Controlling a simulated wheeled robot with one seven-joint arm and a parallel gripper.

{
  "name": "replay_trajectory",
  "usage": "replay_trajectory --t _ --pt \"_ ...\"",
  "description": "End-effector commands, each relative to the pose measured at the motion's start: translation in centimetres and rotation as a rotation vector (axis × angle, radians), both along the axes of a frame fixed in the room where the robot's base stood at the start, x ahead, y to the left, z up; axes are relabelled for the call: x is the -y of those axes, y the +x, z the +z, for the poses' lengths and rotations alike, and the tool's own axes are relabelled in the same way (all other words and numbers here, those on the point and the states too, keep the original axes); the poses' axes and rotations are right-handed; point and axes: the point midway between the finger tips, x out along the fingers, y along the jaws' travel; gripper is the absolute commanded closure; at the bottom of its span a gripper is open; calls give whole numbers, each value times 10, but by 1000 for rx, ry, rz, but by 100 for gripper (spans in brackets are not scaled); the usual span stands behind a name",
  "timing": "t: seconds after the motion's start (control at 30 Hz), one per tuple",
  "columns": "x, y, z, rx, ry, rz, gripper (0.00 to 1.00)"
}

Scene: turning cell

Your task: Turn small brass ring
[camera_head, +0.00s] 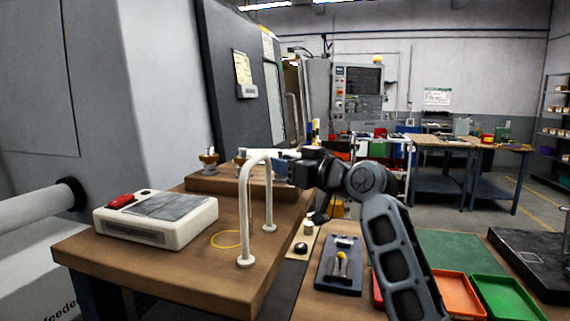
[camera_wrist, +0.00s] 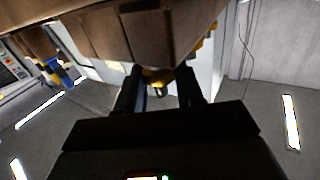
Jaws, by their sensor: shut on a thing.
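My gripper (camera_wrist: 160,86) is shut on a brass-coloured piece (camera_wrist: 156,76), seen between the two dark fingers in the wrist view. Only part of the piece shows, so I cannot tell its full shape or whether it is turned. In the head view my gripper (camera_head: 282,170) is at the right end of a raised wooden block (camera_head: 215,185), behind the bent grey rail. Its fingertips and the held piece are hard to make out there. Another brass-coloured part (camera_head: 209,158) stands at the block's left end, and a similar one (camera_head: 242,156) stands nearer my gripper.
A bent grey rail (camera_head: 243,210) rises from the wooden bench (camera_head: 180,275) in front of my gripper. A white control box (camera_head: 155,217) stands at left. A yellow circle (camera_head: 227,239) marks clear bench top. A blue-grey tray (camera_head: 338,270) and an orange tray (camera_head: 460,295) lie right.

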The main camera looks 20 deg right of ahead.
Motion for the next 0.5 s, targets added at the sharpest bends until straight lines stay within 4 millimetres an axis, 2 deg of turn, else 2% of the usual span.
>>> replay_trajectory --t 0.5 --pt "-2 -1 0 0 0 -138 94"
